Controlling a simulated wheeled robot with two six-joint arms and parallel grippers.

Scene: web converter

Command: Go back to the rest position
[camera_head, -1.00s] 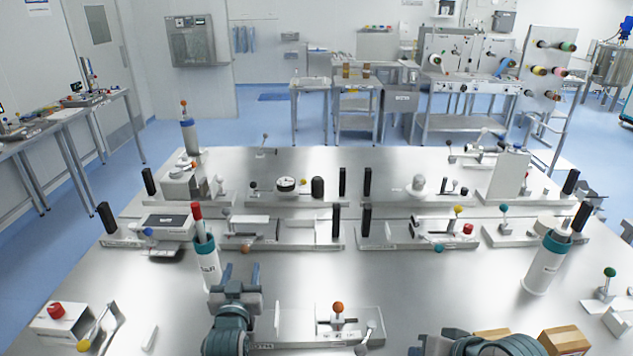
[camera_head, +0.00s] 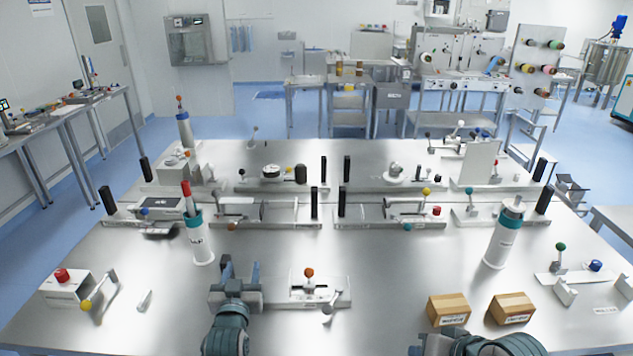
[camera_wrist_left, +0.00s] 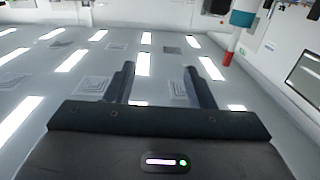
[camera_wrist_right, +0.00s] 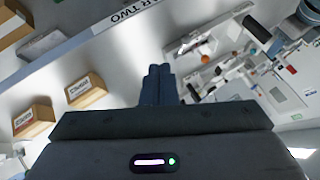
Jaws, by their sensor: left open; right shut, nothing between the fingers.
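My left gripper (camera_head: 241,268) stands upright at the lower middle left of the head view, with its two fingers apart and nothing between them. It also shows open in the left wrist view (camera_wrist_left: 162,82), which faces the ceiling lights. My right arm shows only at the bottom edge of the head view, and its fingers are out of sight there. In the right wrist view the right gripper (camera_wrist_right: 158,84) has its fingers together and holds nothing.
The steel bench (camera_head: 380,265) carries several fixtures. Two cardboard boxes (camera_head: 449,309) (camera_head: 512,309) lie near my right arm. A fixture with an orange knob (camera_head: 309,273) stands just right of my left gripper. White-and-teal cylinders (camera_head: 201,243) (camera_head: 503,240) stand farther back.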

